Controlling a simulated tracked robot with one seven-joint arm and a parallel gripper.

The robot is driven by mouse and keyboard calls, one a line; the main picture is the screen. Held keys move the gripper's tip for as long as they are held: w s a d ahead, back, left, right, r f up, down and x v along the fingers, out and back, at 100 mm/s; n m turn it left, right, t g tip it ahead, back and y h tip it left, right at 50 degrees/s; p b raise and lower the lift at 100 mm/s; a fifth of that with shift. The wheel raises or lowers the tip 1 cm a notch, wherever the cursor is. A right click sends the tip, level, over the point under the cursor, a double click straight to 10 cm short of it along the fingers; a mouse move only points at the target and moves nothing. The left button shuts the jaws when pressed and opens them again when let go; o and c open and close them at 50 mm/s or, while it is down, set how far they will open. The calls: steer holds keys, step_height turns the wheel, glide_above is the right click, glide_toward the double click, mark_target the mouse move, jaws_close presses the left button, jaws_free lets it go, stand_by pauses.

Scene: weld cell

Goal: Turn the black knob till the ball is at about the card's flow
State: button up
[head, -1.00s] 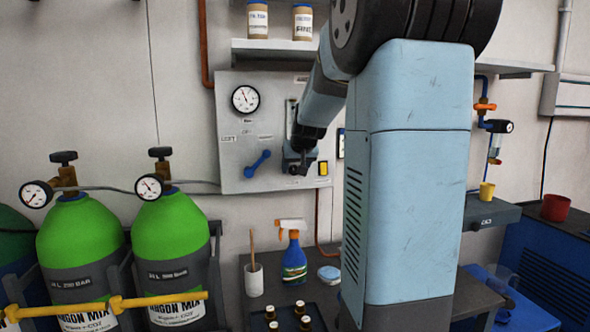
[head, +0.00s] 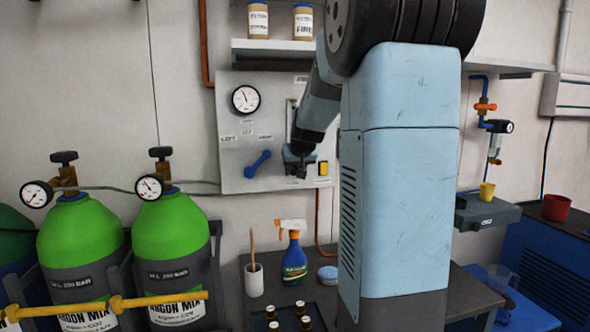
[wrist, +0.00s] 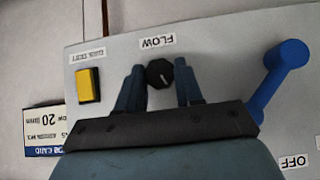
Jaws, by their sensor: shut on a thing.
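The black knob (wrist: 160,73) sits under a FLOW label on the grey panel, upside down in the wrist view. My gripper (wrist: 159,85) has one finger on each side of the knob and is shut on it; a pale pointer line shows on the knob's face. In the head view my gripper (head: 300,168) is at the panel's lower right and hides the knob. The flow tube (head: 290,118) shows only in part behind my arm; I cannot make out the ball. The job card (wrist: 45,130) shows at the wrist view's left edge, partly cut off, reading 20 l/min.
A yellow button (wrist: 88,85) is beside the knob. A blue lever (wrist: 279,80) is on its other side, close to my gripper. A round gauge (head: 245,99) is higher on the panel. Green gas cylinders (head: 174,232) stand left; a spray bottle (head: 293,258) stands on the bench below.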

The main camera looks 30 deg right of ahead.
steer(key=shift+c, duration=0.6)
steer(key=shift+d+m+y, duration=0.1)
steer(key=shift+m+y, duration=0.2)
steer(key=shift+y, duration=0.1)
steer(key=shift+s+d+f+m+t+y, duration=0.15)
steer(key=shift+m+t+y, duration=0.3)
steer(key=shift+y, duration=0.3)
steer(key=shift+w+d+r+m+t+y, duration=0.1)
steer(key=shift+m+t+y, duration=0.3)
steer(key=shift+y, duration=0.35)
steer(key=shift+s+d+f+m+t+y, duration=0.15)
steer(key=shift+m+t+y, duration=0.45)
steer(key=shift+y, duration=0.35)
steer(key=shift+d+f+m+t+y, duration=0.15)
steer(key=shift+m+t+y, duration=0.2)
steer(key=shift+m+y, duration=0.45)
steer(key=shift+y, duration=0.25)
steer(key=o, duration=1)
steer(key=shift+a, duration=0.1)
steer(key=v, duration=1.3)
steer(key=shift+s, duration=0.3)
